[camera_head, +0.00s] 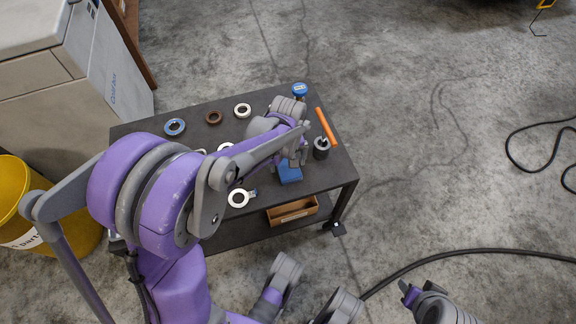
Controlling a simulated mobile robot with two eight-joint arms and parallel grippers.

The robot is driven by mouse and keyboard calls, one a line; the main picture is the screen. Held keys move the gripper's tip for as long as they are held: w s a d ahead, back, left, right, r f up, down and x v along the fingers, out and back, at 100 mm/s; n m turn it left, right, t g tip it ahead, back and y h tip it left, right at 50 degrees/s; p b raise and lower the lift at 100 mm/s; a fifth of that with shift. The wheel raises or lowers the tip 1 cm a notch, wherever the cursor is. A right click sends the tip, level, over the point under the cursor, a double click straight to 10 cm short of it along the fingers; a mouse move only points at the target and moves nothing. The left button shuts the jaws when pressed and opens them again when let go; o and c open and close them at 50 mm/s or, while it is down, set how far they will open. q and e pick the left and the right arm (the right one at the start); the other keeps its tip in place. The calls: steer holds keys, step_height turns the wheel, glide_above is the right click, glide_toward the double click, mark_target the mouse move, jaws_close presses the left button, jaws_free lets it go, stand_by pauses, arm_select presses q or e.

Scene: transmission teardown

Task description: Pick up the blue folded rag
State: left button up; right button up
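The blue folded rag (289,173) lies on the dark top of the cart (335,172), near its front edge. Part of it is hidden by my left gripper. My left gripper (296,158) is at the rag's far side, just above or touching it; I cannot tell which. Its fingers are small and partly covered by the arm, so I cannot tell if they are open or shut. My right gripper (408,293) is low at the bottom right, away from the cart, and its fingers do not show clearly.
Near the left gripper are a dark cylinder (321,148), an orange-handled tool (326,128) and a blue-capped container (299,91). A wooden box (292,212) sits on the lower shelf. A yellow bin (14,190) stands left.

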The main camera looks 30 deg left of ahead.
arm_select(q)
steer(key=c, duration=1.1)
step_height(320, 180, up, 10)
steer(key=p, duration=0.3)
